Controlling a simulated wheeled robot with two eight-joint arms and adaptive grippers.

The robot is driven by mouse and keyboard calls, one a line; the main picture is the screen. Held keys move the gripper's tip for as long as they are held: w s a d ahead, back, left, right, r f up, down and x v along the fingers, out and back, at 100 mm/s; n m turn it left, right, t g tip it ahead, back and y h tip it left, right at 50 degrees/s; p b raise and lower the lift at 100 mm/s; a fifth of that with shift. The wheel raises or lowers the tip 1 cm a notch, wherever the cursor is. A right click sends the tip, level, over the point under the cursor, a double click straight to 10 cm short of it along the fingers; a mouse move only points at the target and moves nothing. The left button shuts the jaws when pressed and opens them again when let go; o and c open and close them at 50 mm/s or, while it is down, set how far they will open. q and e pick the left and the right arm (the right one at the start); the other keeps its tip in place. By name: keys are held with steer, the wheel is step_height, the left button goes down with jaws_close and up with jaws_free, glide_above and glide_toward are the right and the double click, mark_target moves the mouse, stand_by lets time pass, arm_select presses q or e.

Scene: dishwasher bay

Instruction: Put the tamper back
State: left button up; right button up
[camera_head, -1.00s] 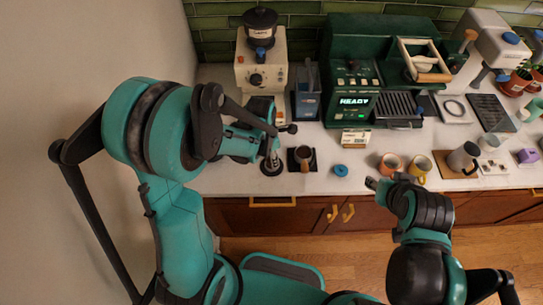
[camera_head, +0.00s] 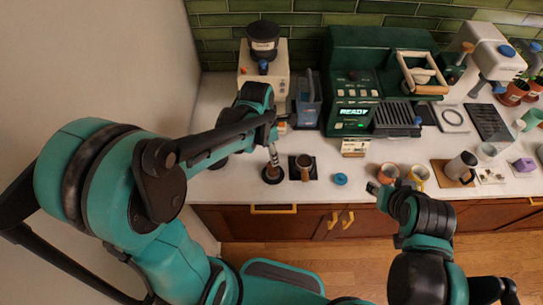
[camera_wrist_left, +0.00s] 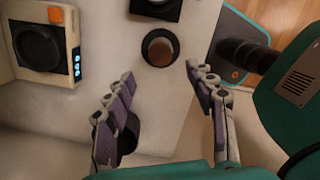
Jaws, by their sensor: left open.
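A round brown-topped piece with a dark rim (camera_head: 272,174) stands near the counter's front, left of a black square mat. It looks like the tamper in its round stand, but I cannot tell the two apart. It also shows in the left wrist view (camera_wrist_left: 160,47). My left gripper (camera_wrist_left: 160,70) is open, its purple-padded fingers apart, with nothing between the tips; the round piece lies just beyond them. In the head view the left gripper (camera_head: 274,160) is right above it, partly covering it. My right gripper (camera_head: 376,187) is by the cups; its jaws are unclear.
A dark cup with a brown handle (camera_head: 305,165) sits on the black mat (camera_head: 292,173). A blue puck (camera_head: 340,179) and cups (camera_head: 388,172) stand to the right. A dark cylinder (camera_wrist_left: 130,135) is partly behind a left finger. The grinder (camera_head: 249,75) stands behind.

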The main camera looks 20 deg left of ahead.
arm_select(q)
steer(key=s+a+r+m+t, duration=0.2)
steer(key=s+r+m+t, duration=0.1)
steer(key=m, duration=1)
steer(key=s+a+r+m+t+y, duration=0.1)
steer(key=s+r+m+t, duration=0.2)
steer(key=m, duration=0.9)
steer(key=s+r, duration=0.3)
steer(key=r, duration=0.1)
steer(key=shift+s+a+m, duration=0.2)
steer(key=shift+a+m, duration=0.15)
steer(key=shift+m, duration=0.05)
step_height(320, 180, down, 14)
steer(key=b, duration=1.4)
steer(key=shift+f, duration=0.15)
